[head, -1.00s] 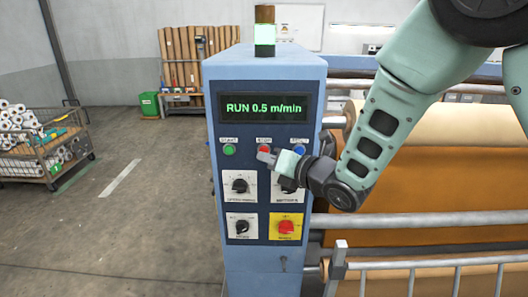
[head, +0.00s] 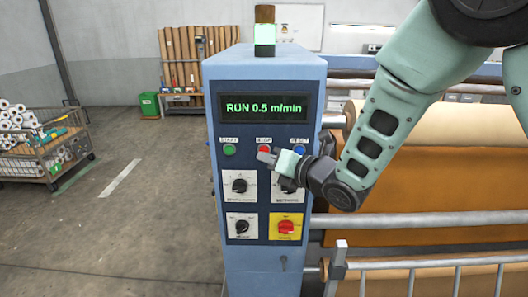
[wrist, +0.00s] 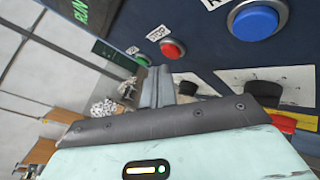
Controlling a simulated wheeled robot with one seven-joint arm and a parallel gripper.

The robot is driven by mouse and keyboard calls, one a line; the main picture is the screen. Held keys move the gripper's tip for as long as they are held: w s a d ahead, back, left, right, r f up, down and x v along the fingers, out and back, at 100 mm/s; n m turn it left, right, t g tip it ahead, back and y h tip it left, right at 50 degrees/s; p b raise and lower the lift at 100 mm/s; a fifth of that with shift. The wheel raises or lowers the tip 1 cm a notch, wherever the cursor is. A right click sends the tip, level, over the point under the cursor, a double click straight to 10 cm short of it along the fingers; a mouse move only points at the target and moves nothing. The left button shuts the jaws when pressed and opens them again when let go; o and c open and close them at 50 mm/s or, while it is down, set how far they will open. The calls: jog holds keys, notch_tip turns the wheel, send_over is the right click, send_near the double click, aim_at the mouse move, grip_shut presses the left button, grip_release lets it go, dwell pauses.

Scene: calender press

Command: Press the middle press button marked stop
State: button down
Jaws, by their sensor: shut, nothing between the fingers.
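The red stop button (head: 264,149) is the middle of three buttons in a row on the blue press panel (head: 220,215). It also shows in the wrist view (wrist: 172,49), under a label reading STOP. My gripper (head: 264,157) is shut and empty, its fingertips just below and in front of the red button in the head view. In the wrist view the closed fingers (wrist: 160,88) point toward the panel, below the red button. I cannot tell whether they touch the panel. The display (head: 264,108) reads RUN 0.5 m/min.
A green button (head: 229,150) is left of the red one and a blue button (head: 299,150) is right. Knobs sit below, with a red switch on a yellow plate (head: 286,228). A green lamp (head: 264,35) is lit on top. Rollers with brown material (head: 430,245) are at right.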

jog(key=shift+w, duration=0.1)
jog(key=shift+w+b, duration=0.35)
jog(key=shift+b, duration=0.05)
jog(key=shift+w+b, duration=0.3)
jog(key=shift+w, duration=0.05)
dwell(0.6)
jog(key=shift+s, duration=0.15)
jog(key=shift+s+b, duration=0.55)
jog(key=shift+s, duration=0.1)
jog(key=s+b, duration=0.2)
jog(key=s, duration=0.3)
jog(key=shift+a, duration=0.1)
dwell(0.3)
